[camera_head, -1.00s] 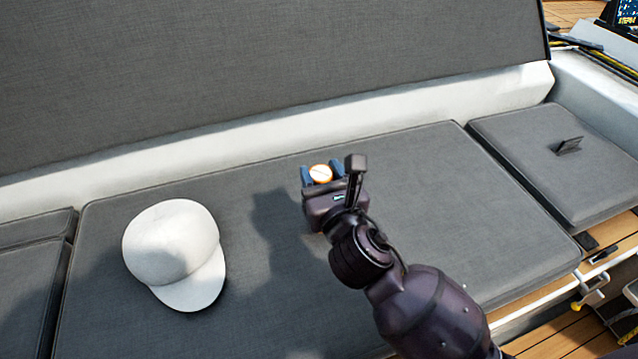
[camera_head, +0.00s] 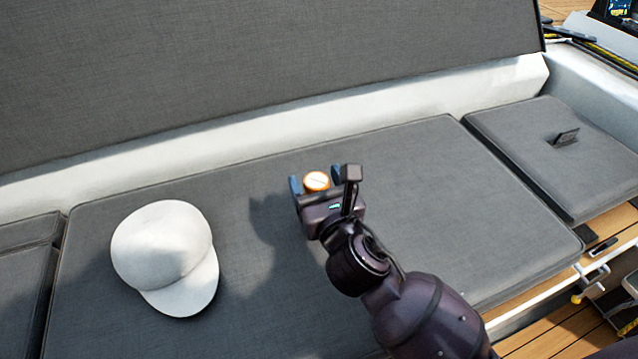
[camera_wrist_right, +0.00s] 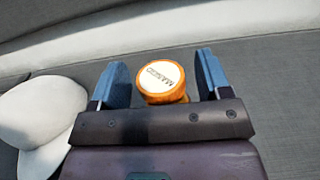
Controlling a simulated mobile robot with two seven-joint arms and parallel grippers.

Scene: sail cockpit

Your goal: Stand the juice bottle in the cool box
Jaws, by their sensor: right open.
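The juice bottle (camera_head: 316,181) shows only its round orange and white cap in the head view; the gripper hides the rest. In the right wrist view the cap (camera_wrist_right: 161,80) has lettering on its white top and a little orange below it. My right gripper (camera_head: 316,184) is open over the grey seat cushion. Its two blue fingers stand on either side of the bottle, with a gap on each side in the wrist view. The cool box is not recognisable in these views. My left gripper is not in view.
A white cap (camera_head: 166,257) lies on the seat cushion (camera_head: 420,215) to the left of my right arm. A grey backrest (camera_head: 260,80) rises behind. A separate cushion with a small dark tab (camera_head: 563,137) is at the right. The cushion right of the gripper is clear.

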